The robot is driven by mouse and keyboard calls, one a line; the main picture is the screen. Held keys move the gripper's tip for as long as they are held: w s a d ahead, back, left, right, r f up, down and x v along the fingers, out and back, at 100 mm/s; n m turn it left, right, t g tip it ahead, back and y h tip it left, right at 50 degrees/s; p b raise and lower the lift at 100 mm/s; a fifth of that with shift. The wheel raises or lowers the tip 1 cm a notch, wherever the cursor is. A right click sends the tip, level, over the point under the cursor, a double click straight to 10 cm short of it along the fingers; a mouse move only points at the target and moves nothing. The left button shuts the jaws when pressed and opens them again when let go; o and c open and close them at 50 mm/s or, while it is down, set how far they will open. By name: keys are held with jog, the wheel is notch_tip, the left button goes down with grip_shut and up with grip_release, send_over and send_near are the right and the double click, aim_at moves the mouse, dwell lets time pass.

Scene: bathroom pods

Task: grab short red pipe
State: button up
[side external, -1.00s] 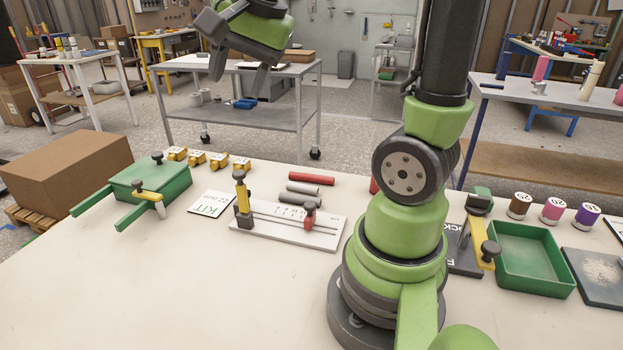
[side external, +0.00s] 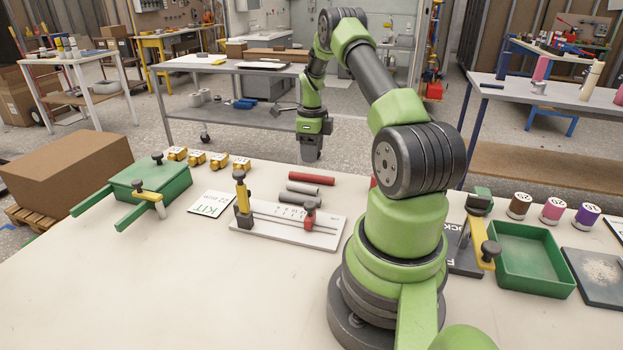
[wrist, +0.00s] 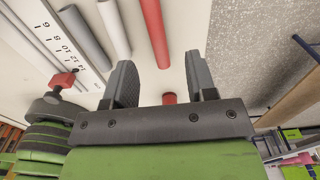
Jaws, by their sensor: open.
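A second red piece (side external: 373,183) is mostly hidden behind my arm in the side view. In the wrist view this second piece (wrist: 169,98) shows small between my fingers, partly covered by the gripper body, so its length cannot be told. My gripper (side external: 311,158) points down, open and empty, above the table's far edge region, apart from both red pieces. Its two fingers (wrist: 162,78) show in the wrist view.
A white measuring board (side external: 275,228) with a red slider (side external: 310,215) is nearer. A green box (side external: 150,180) and yellow pieces (side external: 197,158) stand left. A green tray (side external: 530,262) stands right.

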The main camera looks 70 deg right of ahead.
aim_at(311, 175)
jog(key=f, duration=0.7)
jog(key=shift+a, duration=0.3)
jog(key=shift+c, duration=0.3)
grip_shut()
